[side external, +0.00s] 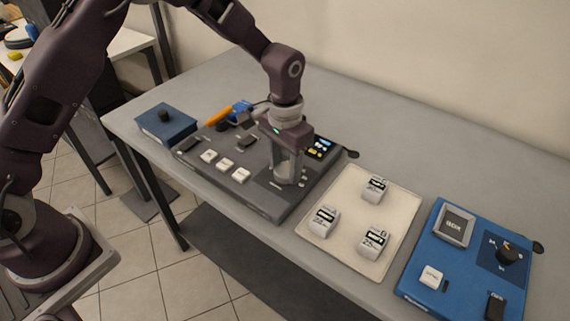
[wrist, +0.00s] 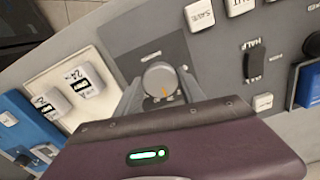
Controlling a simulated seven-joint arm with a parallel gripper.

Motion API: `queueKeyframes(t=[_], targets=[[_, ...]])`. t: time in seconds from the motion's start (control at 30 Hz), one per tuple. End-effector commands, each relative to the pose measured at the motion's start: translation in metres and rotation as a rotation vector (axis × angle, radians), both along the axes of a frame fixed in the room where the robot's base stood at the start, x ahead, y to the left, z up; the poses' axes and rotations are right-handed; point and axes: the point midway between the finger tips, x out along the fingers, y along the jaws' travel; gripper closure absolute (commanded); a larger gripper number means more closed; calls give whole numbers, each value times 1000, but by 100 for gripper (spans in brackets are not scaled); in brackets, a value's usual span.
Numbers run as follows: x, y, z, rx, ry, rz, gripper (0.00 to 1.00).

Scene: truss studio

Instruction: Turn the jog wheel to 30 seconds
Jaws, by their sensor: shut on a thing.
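The jog wheel (wrist: 160,80) is a round grey knob with an orange mark near its lower edge in the wrist view. It sits on a darker plate (wrist: 146,40) of the grey console (side external: 262,206). My gripper (wrist: 160,90) is shut on the jog wheel, with one finger at each side. In the side external view my gripper (side external: 287,170) points down at the console's near right part and hides most of the wheel. Small markings lie below the wheel, too small to read.
The console also carries several white keys (side external: 225,165) and a small lit display (side external: 322,146). A cream tray (side external: 343,184) with three white blocks lies to the right. Beyond it is a blue panel (side external: 415,272) with a black knob (side external: 508,254). A blue box (side external: 165,127) stands left.

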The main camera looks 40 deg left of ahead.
Motion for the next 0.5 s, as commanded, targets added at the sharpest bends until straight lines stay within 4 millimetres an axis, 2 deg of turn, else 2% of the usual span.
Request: queueKeyframes(t=[0.5], targets=[[1,0,1,-1,-4,-30,94]])
